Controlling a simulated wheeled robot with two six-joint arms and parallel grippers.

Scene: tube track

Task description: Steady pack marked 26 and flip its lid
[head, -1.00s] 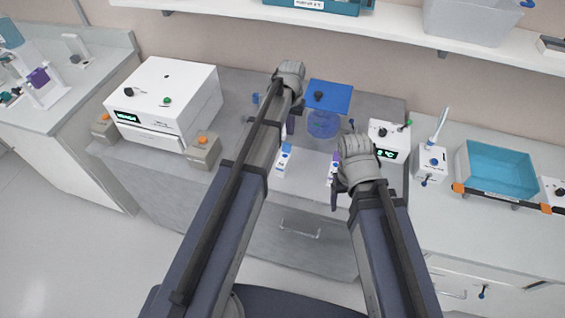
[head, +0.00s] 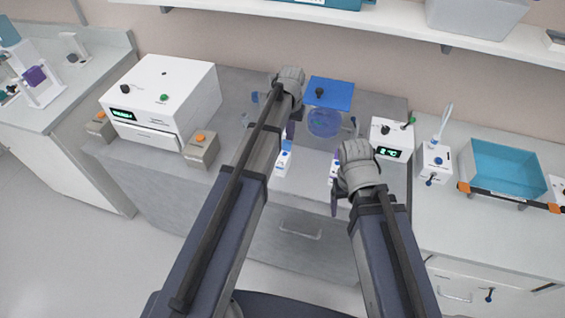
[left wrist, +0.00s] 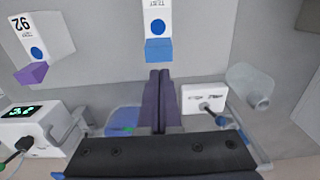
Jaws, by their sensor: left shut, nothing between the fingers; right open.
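The pack marked 26 (left wrist: 40,36) shows upside down at the upper left of the left wrist view, white with a blue dot and a purple end flap (left wrist: 31,73). In the head view this pack (head: 334,168) is partly hidden beside my right gripper (head: 336,198), which is open at its near side. A second white pack (left wrist: 157,18) with a blue end flap (left wrist: 159,50) is at the top centre of the wrist view, and in the head view (head: 282,162) it is left of the first. My left gripper (head: 290,131) is shut and empty; its fingertips (left wrist: 164,74) appear close to the blue flap.
A white unit with a green display (head: 391,140) is to the right, with a blue bin (head: 505,170) beyond. A large white machine (head: 160,103) stands left. A shelf runs above.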

